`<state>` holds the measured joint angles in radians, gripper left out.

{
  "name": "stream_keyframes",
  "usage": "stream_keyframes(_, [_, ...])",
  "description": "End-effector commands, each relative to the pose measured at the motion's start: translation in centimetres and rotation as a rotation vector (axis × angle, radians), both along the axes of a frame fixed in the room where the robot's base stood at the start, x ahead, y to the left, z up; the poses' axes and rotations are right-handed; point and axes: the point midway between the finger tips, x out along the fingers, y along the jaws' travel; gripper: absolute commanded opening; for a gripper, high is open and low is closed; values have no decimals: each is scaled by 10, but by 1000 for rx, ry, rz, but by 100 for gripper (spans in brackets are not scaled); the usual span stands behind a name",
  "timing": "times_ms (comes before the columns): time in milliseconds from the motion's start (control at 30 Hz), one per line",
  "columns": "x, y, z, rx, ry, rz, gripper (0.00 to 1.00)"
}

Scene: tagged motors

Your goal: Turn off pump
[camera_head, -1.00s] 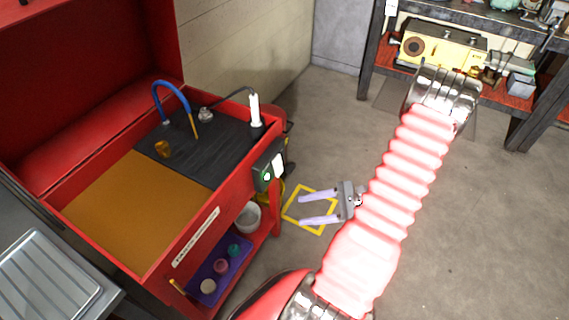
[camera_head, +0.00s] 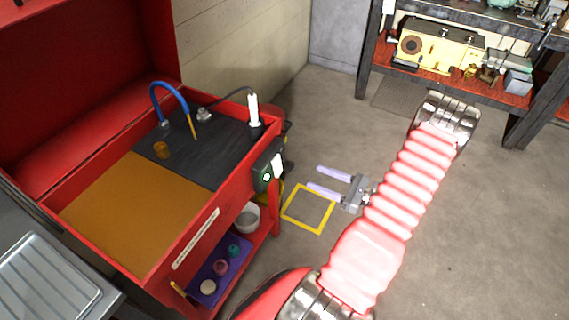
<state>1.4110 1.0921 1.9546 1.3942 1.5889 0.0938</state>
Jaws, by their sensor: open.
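A red parts-washer basin (camera_head: 165,262) with a raised lid stands at the left. A blue hose (camera_head: 170,84) with a brass-coloured tip arches over the black mat inside the basin. My gripper (camera_head: 321,179) is open and empty, its two pale fingers pointing left toward the switch box. It is to the right of the box, apart from it, with a visible gap.
A white lamp-like cylinder (camera_head: 253,109) stands at the basin's right corner. A yellow square (camera_head: 308,209) is marked on the floor. A shelf with a yellow machine (camera_head: 440,47) stands at the back right. Floor between is clear.

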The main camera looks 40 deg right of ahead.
Motion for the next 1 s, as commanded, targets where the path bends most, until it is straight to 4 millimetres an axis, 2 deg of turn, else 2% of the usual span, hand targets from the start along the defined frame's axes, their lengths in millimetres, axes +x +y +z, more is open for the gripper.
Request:
stream_keyframes(167, [2,1,0,0,1,2,53])
stream_keyframes(367, [15,7,0,0,1,5,53])
stream_keyframes(1000, [98,37,0,-2,2,8,53])
